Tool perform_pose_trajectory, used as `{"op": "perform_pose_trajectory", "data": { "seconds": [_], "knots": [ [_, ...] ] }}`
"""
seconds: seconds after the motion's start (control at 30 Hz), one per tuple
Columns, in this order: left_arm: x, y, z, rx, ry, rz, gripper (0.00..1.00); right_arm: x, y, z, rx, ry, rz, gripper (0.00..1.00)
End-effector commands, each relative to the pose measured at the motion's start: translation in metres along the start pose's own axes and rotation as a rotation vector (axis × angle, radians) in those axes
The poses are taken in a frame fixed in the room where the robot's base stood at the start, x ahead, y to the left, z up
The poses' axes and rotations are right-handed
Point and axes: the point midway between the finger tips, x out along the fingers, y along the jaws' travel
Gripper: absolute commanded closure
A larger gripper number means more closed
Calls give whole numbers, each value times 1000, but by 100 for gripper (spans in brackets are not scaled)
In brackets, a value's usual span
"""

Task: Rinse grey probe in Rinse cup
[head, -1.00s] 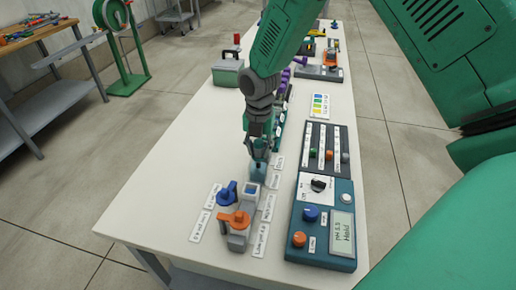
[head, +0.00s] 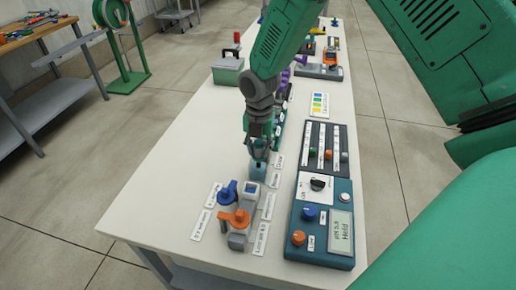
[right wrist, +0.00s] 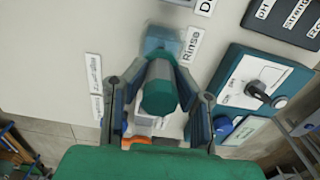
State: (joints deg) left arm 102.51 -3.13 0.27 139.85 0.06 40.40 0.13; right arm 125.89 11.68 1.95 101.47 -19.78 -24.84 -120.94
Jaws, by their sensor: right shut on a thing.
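My right gripper (head: 259,150) points down over the near half of the white table, and it also shows in the right wrist view (right wrist: 158,100). Its fingers are shut on the grey probe (right wrist: 160,88), a thick cylinder with a teal end. The translucent blue Rinse cup (head: 258,172) stands right below the gripper. In the right wrist view the cup (right wrist: 160,40) lies just past the probe, beside its "Rinse" label (right wrist: 191,44). The probe's lower end is hidden, so I cannot tell how deep it sits in the cup. My left gripper is not in view.
A blue-handled valve (head: 227,194) and an orange-handled valve (head: 236,219) stand near the cup. A teal meter box (head: 322,232) with knobs and a display is to the right. A green box (head: 229,71) stands further back. The table's left side is clear.

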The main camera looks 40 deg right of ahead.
Motion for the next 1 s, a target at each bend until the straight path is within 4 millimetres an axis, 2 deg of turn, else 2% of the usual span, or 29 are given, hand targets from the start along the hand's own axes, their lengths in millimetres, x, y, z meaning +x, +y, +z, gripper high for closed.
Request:
{"op": "perform_pose_trajectory", "data": {
  "seconds": [0.37, 0.7, 1.0],
  "knots": [
    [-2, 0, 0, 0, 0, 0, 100, -1, 0, 0, 1, 1, 0, 100],
    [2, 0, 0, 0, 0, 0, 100, 13, 0, 0, 1, 1, 0, 100],
    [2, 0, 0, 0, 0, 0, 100, 14, 0, 0, 1, 0, 1, 100]
  ]
}}
